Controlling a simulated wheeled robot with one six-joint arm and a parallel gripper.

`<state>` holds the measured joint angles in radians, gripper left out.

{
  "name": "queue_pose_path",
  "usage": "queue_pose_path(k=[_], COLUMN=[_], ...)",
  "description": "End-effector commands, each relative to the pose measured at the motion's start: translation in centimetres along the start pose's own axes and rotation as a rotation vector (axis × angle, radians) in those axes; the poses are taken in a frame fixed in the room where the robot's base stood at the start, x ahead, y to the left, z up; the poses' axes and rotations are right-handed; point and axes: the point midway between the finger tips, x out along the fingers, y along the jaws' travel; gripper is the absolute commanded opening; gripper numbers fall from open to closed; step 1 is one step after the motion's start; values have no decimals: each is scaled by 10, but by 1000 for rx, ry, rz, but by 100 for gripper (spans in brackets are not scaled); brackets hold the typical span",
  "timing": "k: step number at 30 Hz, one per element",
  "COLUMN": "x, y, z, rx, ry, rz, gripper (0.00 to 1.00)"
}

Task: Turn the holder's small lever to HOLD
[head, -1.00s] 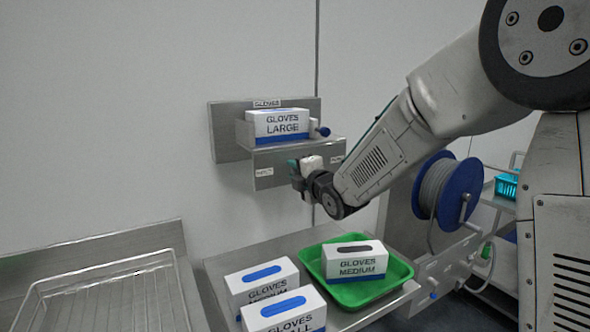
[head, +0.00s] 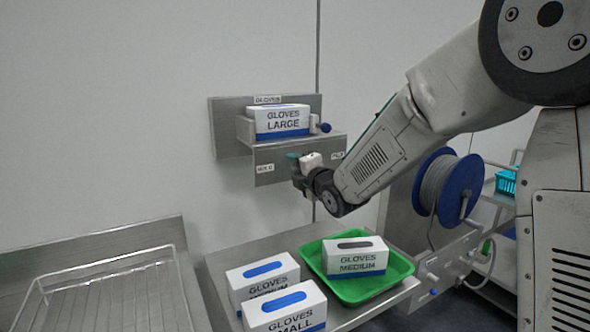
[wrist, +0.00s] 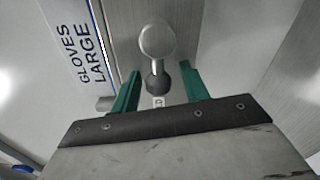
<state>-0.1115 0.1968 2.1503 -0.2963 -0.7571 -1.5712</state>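The glove holder (head: 262,151) is a steel bracket on the wall, with a small HOLD label (head: 265,169) at the left of its front plate and another label (head: 338,155) at the right. My gripper (head: 298,160) is in front of this plate and hides the lever in the head view. The green fingers of my gripper (wrist: 160,86) stand open on either side of the ball, with a gap at each side. Which label the lever points to is unclear.
A GLOVES LARGE box (head: 282,122) sits in the holder, with a blue knob (head: 326,128) at its right. Below, a green tray (head: 312,258) holds a GLOVES MEDIUM box (head: 356,257). Two more boxes (head: 286,312) stand beside it. A cable reel (head: 447,188) is at the right.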

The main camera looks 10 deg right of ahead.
Motion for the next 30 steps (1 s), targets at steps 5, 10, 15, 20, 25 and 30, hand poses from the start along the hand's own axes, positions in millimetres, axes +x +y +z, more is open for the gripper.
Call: queue_pose_path(k=[5,10,15,20,25,30], x=[-11,-40,-66,-78,-79,-79], y=[1,1,1,0,0,0], z=[0,1,0,0,0,0], rx=[0,-1,-1,-1,0,8], ry=[-1,-1,-1,0,1,0], rz=[1,0,1,0,-1,0], gripper=[45,45,45,45,45,45])
